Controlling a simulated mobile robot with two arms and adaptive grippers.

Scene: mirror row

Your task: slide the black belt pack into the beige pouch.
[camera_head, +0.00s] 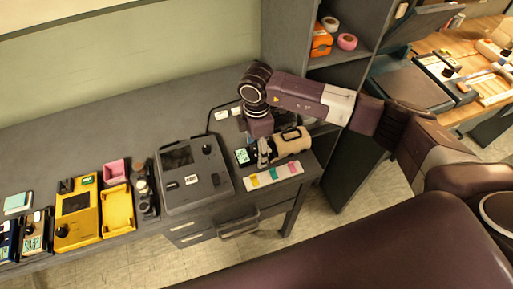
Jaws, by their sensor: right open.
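My right gripper (263,152) is open and points down over the right end of the dark counter, its arm coming in from the right. A beige rounded object (291,143), which looks like the pouch, lies just right of the fingers, with a dark band or strap on it. A small dark item with a pale green face (243,156), possibly the black belt pack, lies just left of the fingers. The gripper hides part of the space between them, so I cannot tell whether anything touches. My left gripper is out of view.
A dark grey console (215,187) stands left of the gripper. A pale strip with coloured labels (274,175) lies along the front edge. Yellow devices (76,215) and a pink box (116,170) are farther left. A shelf (343,60) rises behind my right arm.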

